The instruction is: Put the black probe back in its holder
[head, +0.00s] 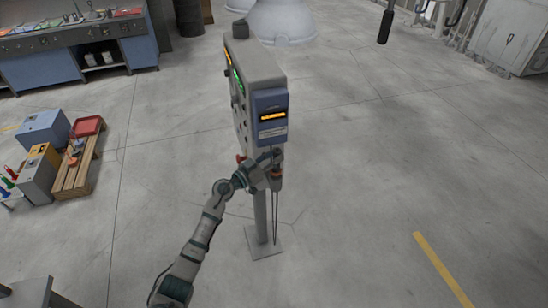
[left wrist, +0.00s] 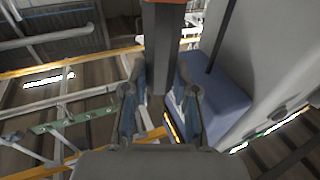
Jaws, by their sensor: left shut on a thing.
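My left gripper (head: 268,160) is at the lower front of a grey box on a post, just below its blue display panel (head: 271,115). It is shut on a dark probe (left wrist: 163,30), which runs between the two fingers (left wrist: 160,100) in the left wrist view and has an orange band at the top edge of that view. In the head view the gripper mostly hides the probe; a small orange part shows under the fingers, with thin dark cable hanging below. I cannot make out the holder clearly. My right gripper is not in view.
The grey box (head: 243,62) stands on a post with a square floor plate (head: 264,242). A wooden pallet (head: 74,175) with boxes is at the left, and a blue workbench (head: 70,52) at the back left.

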